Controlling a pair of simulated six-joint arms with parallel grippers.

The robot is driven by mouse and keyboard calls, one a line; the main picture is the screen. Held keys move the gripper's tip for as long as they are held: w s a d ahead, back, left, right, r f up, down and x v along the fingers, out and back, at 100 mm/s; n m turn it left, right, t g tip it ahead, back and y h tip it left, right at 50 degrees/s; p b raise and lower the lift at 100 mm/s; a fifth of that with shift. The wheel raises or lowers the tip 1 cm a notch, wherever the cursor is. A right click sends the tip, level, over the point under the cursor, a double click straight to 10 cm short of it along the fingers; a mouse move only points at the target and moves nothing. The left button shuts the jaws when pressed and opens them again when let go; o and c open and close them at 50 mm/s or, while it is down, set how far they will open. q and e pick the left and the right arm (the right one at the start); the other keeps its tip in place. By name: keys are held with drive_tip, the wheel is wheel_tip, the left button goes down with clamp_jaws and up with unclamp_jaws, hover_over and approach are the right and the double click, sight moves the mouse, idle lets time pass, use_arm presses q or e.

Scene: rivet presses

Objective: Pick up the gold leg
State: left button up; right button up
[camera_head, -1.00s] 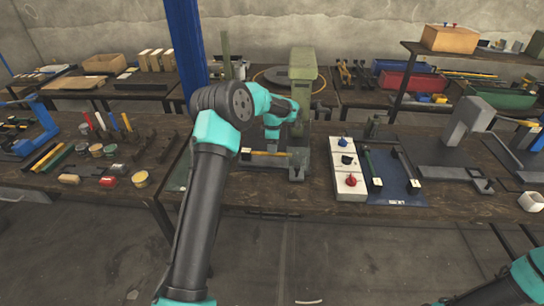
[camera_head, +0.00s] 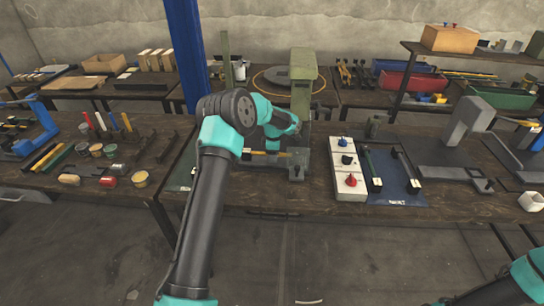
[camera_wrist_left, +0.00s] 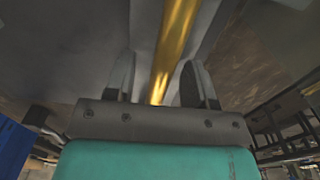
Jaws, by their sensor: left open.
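The gold leg is a thin golden bar (camera_head: 257,153) lying across the grey press at the middle of the bench; my left arm covers part of it. In the left wrist view the gold leg (camera_wrist_left: 172,45) runs lengthwise between the two fingers. My left gripper (camera_wrist_left: 160,68) is open, one finger on each side of the bar, with gaps visible between. In the head view the left gripper's fingers are hidden by my own wrist. My right gripper is out of view; only part of the right arm shows at lower right.
The green press column (camera_head: 302,85) stands close by the left wrist. To the right are a white button box (camera_head: 347,168) and a blue mat (camera_head: 392,180) with dark bars. A second grey press (camera_head: 465,125) stands farther right. Cans and tools crowd the left bench.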

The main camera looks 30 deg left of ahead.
use_arm(q)
drive_tip(key=shift+c, duration=0.3)
clamp_jaws()
drive_tip(key=shift+r, duration=0.1)
wheel_tip(320, 180, up, 28)
idle(0.7)
idle(0.3)
